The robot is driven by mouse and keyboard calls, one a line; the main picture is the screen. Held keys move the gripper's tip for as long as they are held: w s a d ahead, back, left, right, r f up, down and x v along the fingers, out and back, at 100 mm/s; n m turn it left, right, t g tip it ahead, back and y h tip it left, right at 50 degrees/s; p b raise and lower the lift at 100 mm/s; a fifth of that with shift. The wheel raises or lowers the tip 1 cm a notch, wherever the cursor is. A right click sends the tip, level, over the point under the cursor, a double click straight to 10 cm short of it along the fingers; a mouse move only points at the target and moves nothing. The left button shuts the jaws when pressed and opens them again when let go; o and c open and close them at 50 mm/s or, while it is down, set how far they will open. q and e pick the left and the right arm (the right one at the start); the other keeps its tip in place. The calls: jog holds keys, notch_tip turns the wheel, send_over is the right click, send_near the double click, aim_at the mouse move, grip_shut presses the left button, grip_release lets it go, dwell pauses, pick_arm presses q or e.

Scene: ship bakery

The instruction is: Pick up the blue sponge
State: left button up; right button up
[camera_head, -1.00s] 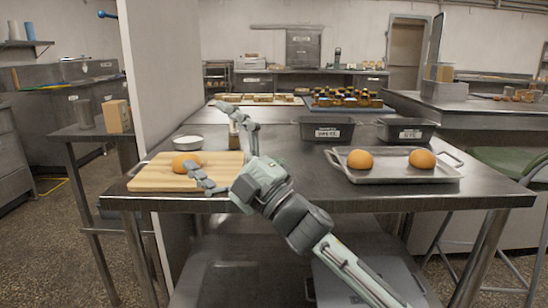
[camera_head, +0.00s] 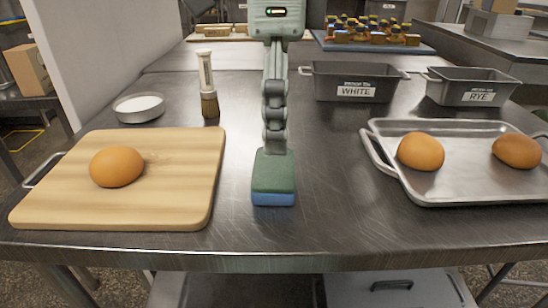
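The blue sponge (camera_head: 273,198), blue below with a dark green top layer, is at the front middle of the steel table, between the cutting board and the metal tray. My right gripper (camera_head: 274,140) comes down from the top of the picture and is seen edge-on. Its near finger reaches the back edge of the sponge's top. The other finger is hidden behind it, so I cannot tell the gap between the fingers or whether they hold the sponge. My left gripper is out of view.
A wooden cutting board (camera_head: 180,205) with an orange-brown bun (camera_head: 117,167) lies left. A brush (camera_head: 208,85) and a white-filled dish (camera_head: 138,107) stand behind it. A metal tray (camera_head: 470,185) with two buns lies right. Bins labelled WHITE (camera_head: 330,80) and RYE (camera_head: 450,85) stand behind.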

aim_at(274, 166)
notch_tip(274, 166, down, 7)
jog(key=shift+s+a+r, duration=0.1)
jog(key=shift+a+r, duration=0.05)
jog(key=shift+r, duration=0.05)
jog(key=shift+f, duration=0.2)
jog(key=shift+c, duration=0.5)
jog(key=c, duration=0.5)
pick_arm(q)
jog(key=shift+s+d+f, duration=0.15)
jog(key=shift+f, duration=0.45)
pick_arm(e)
jog(key=shift+c, duration=0.4)
